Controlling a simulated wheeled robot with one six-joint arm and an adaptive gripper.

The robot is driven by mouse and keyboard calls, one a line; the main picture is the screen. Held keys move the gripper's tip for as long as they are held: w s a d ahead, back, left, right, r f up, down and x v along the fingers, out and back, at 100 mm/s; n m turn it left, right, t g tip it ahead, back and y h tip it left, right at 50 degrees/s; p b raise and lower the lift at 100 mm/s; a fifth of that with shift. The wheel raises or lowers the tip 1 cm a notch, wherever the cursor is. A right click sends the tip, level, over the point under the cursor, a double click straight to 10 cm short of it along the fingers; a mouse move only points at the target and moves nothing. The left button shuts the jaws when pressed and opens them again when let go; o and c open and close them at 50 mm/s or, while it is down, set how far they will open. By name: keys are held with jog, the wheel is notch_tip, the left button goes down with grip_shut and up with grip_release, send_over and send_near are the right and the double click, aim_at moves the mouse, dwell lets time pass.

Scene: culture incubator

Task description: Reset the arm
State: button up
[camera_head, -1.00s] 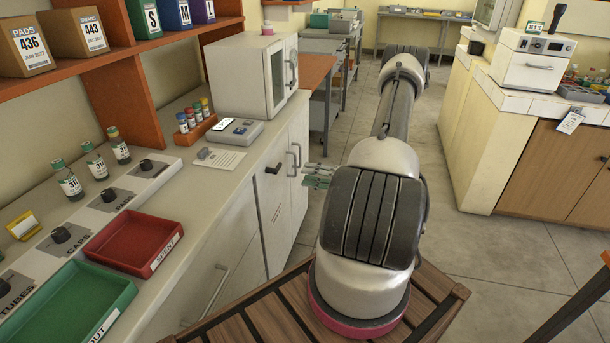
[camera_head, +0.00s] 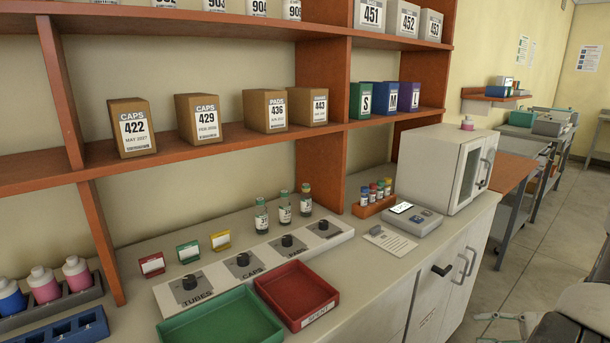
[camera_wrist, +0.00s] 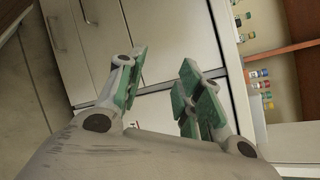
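My gripper (camera_wrist: 160,82) shows large in the wrist view, with its two green-padded fingers spread apart and nothing between them. In the head view my gripper (camera_head: 500,316) shows only as pale fingertips at the lower right, in front of the bench cabinets and apart from them. The rest of my arm is mostly cut off at the lower right corner. In the wrist view, white cabinet doors (camera_wrist: 165,45) lie beyond the fingers, and the picture is turned sideways.
The bench holds a red tray (camera_head: 330,312), a green tray (camera_head: 262,335), a panel with knobs (camera_head: 215,277), several vials (camera_head: 284,209) and a white incubator (camera_head: 437,175). Boxes stand on the orange shelf (camera_head: 237,147) above. Open floor (camera_head: 545,270) lies at the right.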

jog(key=s+a+r+n+g+h, duration=0.1)
jog(key=s+r+n+g+h, duration=0.3)
jog(key=r, duration=0.6)
jog(key=s+r+n+g+h, duration=0.3)
jog(key=s+r+g+h, duration=0.15)
jog(key=r, duration=0.55)
jog(key=s+a+r+n+t+h, duration=0.1)
jog(key=a+r+n+t+h, duration=0.1)
jog(key=r, duration=0.5)
jog(key=s+a+r+n+t+h, duration=0.1)
jog(key=a+r+n+t, duration=0.3)
jog(key=r, duration=0.4)
jog(key=shift+a+n+t+h, duration=0.3)
jog(key=shift+a+t+h, duration=0.25)
jog(key=shift+a+h, duration=0.3)
